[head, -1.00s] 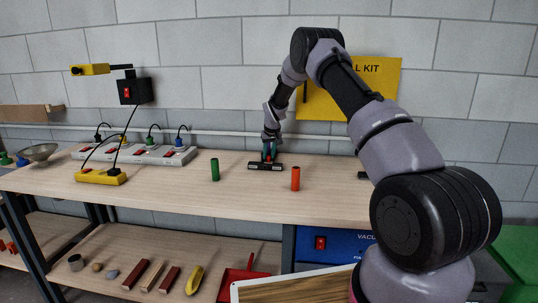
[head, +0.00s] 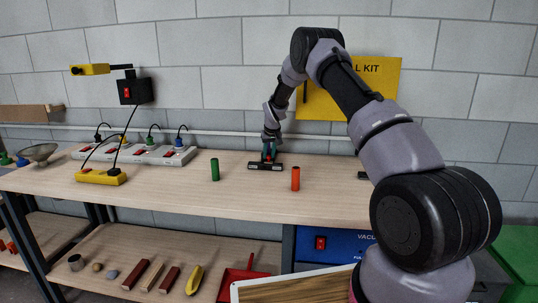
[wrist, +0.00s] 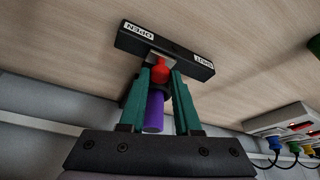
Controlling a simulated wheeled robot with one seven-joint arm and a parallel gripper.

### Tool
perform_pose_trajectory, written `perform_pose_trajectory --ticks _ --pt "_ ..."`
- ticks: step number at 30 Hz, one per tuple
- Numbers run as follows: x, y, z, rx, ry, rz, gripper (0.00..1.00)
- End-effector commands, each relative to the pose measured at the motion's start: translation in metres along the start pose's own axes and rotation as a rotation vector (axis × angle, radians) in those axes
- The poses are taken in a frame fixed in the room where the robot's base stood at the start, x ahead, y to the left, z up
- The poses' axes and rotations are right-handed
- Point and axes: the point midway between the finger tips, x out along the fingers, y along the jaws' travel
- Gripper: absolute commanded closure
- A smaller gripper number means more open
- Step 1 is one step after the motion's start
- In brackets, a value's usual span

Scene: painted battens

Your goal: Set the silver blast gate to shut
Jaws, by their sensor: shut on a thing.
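The blast gate is a black bar (wrist: 185,62) on the bench, with an OPEN label at its left end and a SHUT label at its right end in the wrist view. It also shows in the head view (head: 265,167). A red knob (wrist: 160,72) stands at the bar, roughly midway between the labels. A small pale metal part shows beside the knob. My gripper (wrist: 161,78), with teal fingers, is shut on the red knob. It also shows in the head view (head: 269,158), above the bar. The fingers partly hide the knob and its slot.
A purple cylinder (wrist: 154,112) stands close behind the knob, partly hidden by my fingers. A green cylinder (head: 215,170) and an orange cylinder (head: 295,179) stand either side of the gate. A power strip (head: 140,154) lies to the left. The bench front is clear.

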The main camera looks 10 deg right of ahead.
Motion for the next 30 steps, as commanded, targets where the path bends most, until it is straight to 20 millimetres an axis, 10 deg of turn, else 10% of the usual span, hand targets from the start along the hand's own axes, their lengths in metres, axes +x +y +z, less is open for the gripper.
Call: perform_pose_trajectory --ticks 24,25,27,30 --pt "0.008 -0.052 -0.02 -0.001 0.002 -0.002 1.0" --pt "0.008 -0.052 -0.02 -0.001 0.002 -0.002 0.61" --pt "0.008 -0.052 -0.02 -0.001 0.002 -0.003 0.39" --pt "0.008 -0.051 -0.019 -0.001 0.001 -0.002 0.39"
